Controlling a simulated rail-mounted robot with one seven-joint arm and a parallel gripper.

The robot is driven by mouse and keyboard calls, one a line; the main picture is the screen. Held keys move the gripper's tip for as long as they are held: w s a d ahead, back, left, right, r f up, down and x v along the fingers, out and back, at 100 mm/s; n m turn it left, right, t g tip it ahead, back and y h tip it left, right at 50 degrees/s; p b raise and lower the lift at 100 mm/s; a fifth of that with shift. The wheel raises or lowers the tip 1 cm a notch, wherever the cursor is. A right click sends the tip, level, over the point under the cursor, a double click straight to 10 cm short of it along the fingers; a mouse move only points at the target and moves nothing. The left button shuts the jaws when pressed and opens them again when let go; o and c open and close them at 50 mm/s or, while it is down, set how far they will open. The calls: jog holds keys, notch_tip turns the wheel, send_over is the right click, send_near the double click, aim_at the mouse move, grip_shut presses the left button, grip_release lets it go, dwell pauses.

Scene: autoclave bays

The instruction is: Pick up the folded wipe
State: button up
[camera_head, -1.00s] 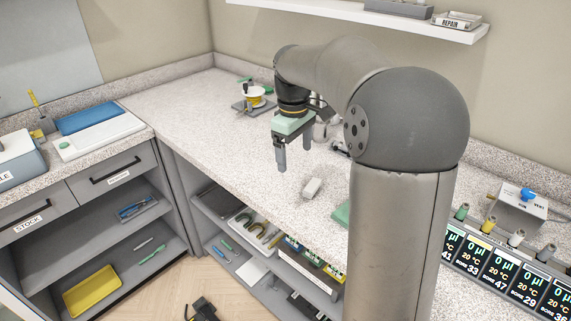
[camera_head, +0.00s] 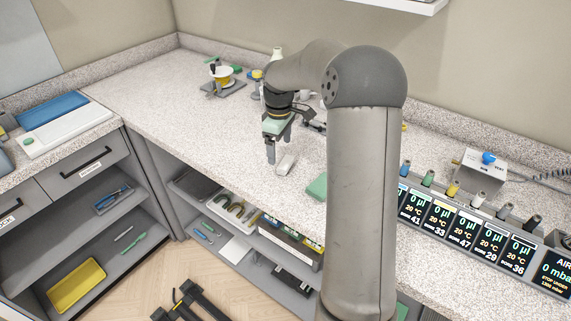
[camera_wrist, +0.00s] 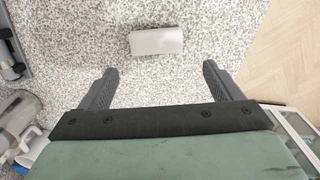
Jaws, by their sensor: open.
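The folded wipe (camera_head: 286,164) looks like a small pale grey-white block lying flat on the speckled worktop. In the wrist view the wipe (camera_wrist: 156,41) lies beyond the fingertips, roughly centred between them and narrower than the gap. My gripper (camera_head: 279,152) points down, close to the wipe. In the wrist view its two fingers (camera_wrist: 160,72) are spread apart with nothing between them. The fingers do not appear to touch the wipe; the exact height above the worktop is hard to tell.
A green block (camera_head: 317,187) lies right of the wipe near the worktop's front edge. A spool on a stand (camera_head: 222,80) is at the back left. A row of display units (camera_head: 467,232) stands at the right. Worktop (camera_head: 165,98) left of my gripper is clear.

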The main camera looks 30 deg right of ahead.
aim_at(282, 161)
jog(key=shift+d+f+p, duration=0.15)
jog(key=shift+f+p, duration=0.15)
jog(key=shift+f, duration=1.05)
jog(key=shift+d+f+p, duration=0.15)
jog(key=shift+f+p, duration=0.15)
jog(key=shift+f, duration=1)
jog(key=c, duration=1)
